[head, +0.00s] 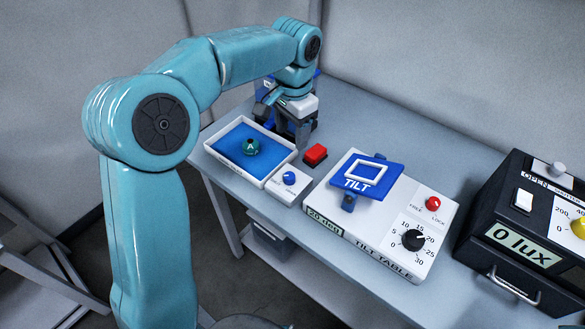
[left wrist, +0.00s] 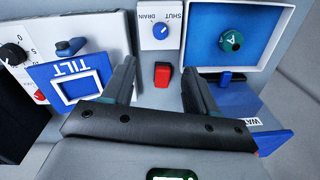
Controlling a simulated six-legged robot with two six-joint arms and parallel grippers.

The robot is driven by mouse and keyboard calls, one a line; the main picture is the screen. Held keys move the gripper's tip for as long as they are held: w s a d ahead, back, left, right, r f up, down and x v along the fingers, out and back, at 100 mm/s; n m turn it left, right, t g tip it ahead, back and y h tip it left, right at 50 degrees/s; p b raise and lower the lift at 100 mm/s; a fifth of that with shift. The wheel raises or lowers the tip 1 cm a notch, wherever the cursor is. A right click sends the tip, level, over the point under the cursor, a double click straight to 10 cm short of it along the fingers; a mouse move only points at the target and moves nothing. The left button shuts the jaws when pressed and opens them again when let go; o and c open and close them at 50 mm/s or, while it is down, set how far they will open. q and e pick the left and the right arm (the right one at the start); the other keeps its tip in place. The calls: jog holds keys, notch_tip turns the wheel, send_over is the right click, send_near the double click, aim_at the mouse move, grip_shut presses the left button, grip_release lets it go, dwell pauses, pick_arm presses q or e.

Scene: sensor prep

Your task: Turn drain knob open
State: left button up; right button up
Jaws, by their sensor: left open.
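The drain knob (head: 289,178) is a small blue knob on a white panel (head: 280,192) at the front right end of the basin. It also shows at the top of the left wrist view (left wrist: 160,30), where the words DRAIN and SHUT appear upside down beside it. Its exact pointing direction is too small to tell. My left gripper (head: 296,138) is open and empty, pointing down behind the knob and apart from it. Its two fingers show in the left wrist view (left wrist: 158,72). My right gripper is in neither view.
The white basin (head: 208,137) holds blue water and a teal piece marked A (head: 251,147). A red block (head: 315,154) lies between basin and tilt table (head: 385,260). A black light box (head: 500,268) stands at right. A blue item (head: 266,88) stands behind my gripper.

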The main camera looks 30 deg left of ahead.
aim_at(290, 176)
pick_arm(q)
jog(key=f, duration=1.5)
jog(key=shift+a+p, duration=0.35)
jog(key=shift+c, duration=0.3)
jog(key=c, duration=1)
